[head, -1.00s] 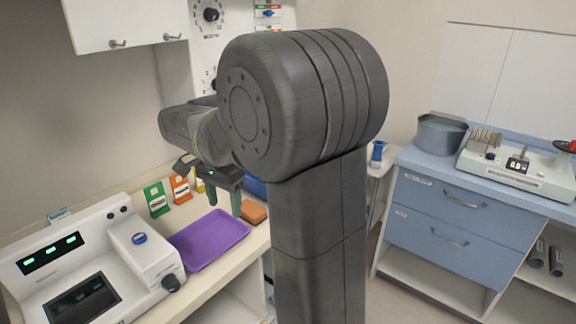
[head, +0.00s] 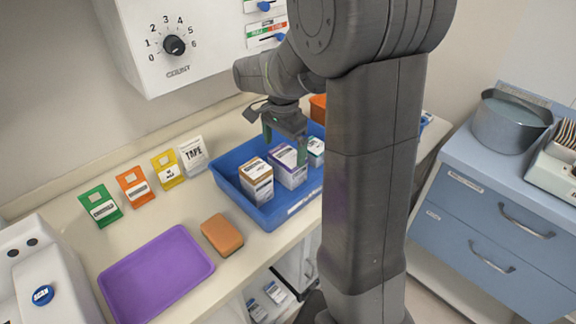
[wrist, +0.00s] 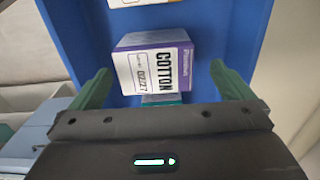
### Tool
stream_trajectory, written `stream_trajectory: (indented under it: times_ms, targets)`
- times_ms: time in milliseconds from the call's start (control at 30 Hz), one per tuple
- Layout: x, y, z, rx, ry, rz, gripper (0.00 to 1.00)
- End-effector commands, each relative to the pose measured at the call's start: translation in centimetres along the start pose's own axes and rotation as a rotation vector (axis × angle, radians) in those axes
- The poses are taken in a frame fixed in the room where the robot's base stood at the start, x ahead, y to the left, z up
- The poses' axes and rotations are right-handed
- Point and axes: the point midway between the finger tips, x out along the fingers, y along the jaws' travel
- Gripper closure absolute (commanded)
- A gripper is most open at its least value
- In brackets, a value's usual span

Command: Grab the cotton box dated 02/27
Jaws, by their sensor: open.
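The cotton box (wrist: 155,66) is white and purple. In the wrist view its label reads COTTON with a date that looks like 02/27. It also shows in the head view (head: 288,167), standing in the blue bin (head: 227,179) between two other boxes. My gripper (head: 285,143) is open above the bin at this box. In the wrist view the two green fingers of my gripper (wrist: 163,86) are apart, with the box between and just beyond them. I cannot tell whether they touch it.
In the bin, a brown-and-white box (head: 257,181) stands at left and a teal-and-white box (head: 316,152) at right. An orange block (head: 222,235) and a purple tray (head: 157,275) lie left of the bin. Colored cards (head: 133,187) stand along the wall.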

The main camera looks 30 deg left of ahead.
Motion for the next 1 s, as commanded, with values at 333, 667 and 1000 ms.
stream_trajectory:
  times_ms: [333, 667, 1000]
  targets:
    - [3.5, 0.6, -0.8, 0.002, -0.002, 0.004, 0.00]
    - [6.0, 0.6, -0.9, 0.000, 0.000, -0.001, 0.00]
    - [6.0, 0.6, -0.9, 0.000, 0.000, 0.000, 0.41]
